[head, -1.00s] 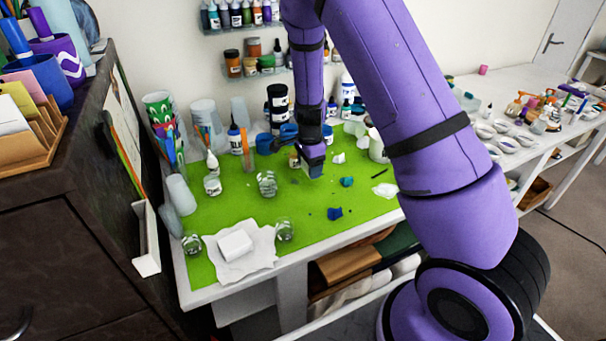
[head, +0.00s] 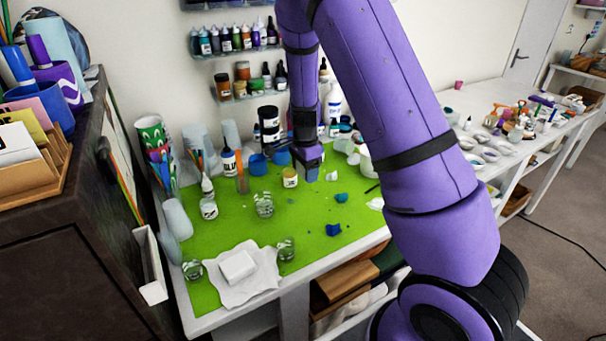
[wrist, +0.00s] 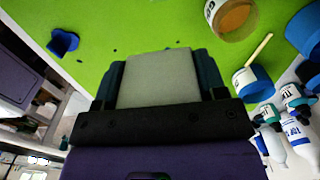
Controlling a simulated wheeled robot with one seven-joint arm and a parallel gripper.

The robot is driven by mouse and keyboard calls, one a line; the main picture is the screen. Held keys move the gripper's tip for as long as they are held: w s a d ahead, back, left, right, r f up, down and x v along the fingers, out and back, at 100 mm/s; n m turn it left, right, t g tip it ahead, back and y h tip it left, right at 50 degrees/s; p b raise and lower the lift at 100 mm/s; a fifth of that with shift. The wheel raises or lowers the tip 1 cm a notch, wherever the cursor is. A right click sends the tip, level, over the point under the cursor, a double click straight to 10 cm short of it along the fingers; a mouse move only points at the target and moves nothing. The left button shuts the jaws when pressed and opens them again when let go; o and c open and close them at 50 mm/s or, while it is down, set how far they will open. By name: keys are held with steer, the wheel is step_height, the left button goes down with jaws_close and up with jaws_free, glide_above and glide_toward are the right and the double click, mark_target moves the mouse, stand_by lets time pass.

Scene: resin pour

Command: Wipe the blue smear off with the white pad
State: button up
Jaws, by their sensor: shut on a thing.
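My gripper (head: 308,170) is over the back part of the green mat. In the wrist view my gripper (wrist: 160,80) is shut on a flat pale grey-white block, which looks like the white pad (wrist: 160,75). A dark blue patch (head: 333,229) lies on the mat, nearer the front edge than my gripper. It also shows in the wrist view (wrist: 62,42) at upper left, apart from the pad. A smaller teal patch (head: 341,197) lies behind it. I cannot tell which is the smear; the dark blue one looks thick.
The green mat (head: 225,225) covers the table. A white block (head: 238,266) lies on a white cloth (head: 262,278) at the front left, between glass jars (head: 286,248). A small labelled jar (head: 290,177) stands left of my gripper. Bottles and blue cups (head: 258,164) crowd the back.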

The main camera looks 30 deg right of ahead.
steer(key=shift+w+a+f, duration=0.35)
steer(key=shift+a+f, duration=0.25)
steer(key=shift+w+a+f, duration=0.3)
steer(key=shift+a+f, duration=0.25)
steer(key=shift+f, duration=0.05)
steer(key=shift+w+a+f, duration=0.35)
steer(key=shift+a+f, duration=0.25)
